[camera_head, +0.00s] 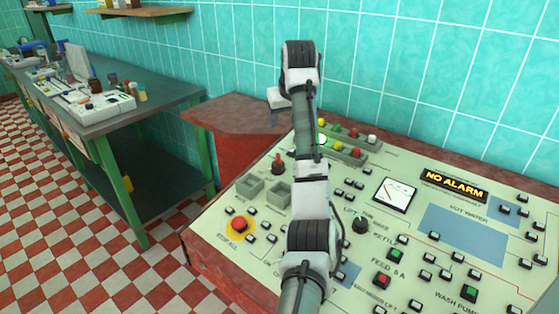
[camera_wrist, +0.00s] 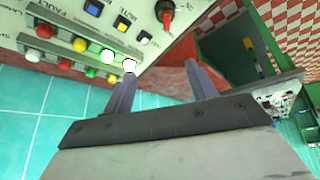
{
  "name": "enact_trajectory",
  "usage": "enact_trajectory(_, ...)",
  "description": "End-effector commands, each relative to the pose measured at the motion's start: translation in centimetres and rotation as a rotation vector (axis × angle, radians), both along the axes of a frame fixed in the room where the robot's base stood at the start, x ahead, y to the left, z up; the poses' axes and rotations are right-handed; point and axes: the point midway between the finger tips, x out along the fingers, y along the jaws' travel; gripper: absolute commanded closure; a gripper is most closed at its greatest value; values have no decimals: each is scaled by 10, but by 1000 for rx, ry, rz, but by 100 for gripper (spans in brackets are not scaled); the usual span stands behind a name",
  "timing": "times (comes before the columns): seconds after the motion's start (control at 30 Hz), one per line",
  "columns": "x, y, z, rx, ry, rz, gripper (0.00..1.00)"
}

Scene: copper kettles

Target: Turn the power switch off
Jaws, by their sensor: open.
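The control panel (camera_head: 405,210) is a pale sloping console with many buttons, lamps and labels. A red lever-like knob (camera_head: 277,165) stands near its upper left edge; it shows at the top of the wrist view (camera_wrist: 165,13). I cannot read a label that names it as the power switch. My gripper (camera_wrist: 161,85) is open and empty, its two fingers apart. In the head view it is at the end of my arm, above the panel's far left edge, beyond the red knob and not touching it. My arm hides part of the panel.
A red emergency button (camera_head: 239,223) on a yellow base sits at the lower left of the panel. Rows of coloured lamps (camera_head: 345,150) lie along the back edge. A red-topped counter (camera_head: 220,113) and a tiled wall (camera_head: 420,60) are behind. A green-legged workbench (camera_head: 130,110) stands left.

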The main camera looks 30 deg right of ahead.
Motion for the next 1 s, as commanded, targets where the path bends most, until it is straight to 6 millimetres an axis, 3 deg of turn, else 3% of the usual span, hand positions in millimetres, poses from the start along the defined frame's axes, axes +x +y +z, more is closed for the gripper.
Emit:
enact_trajectory(0.1, -6, 1, -26, 45, 64, 60, 42)
enact_trajectory(0.37, -6, 6, -48, 80, 100, 103, 42)
enact_trajectory(1.0, 38, 1, -154, 79, 99, 102, 42)
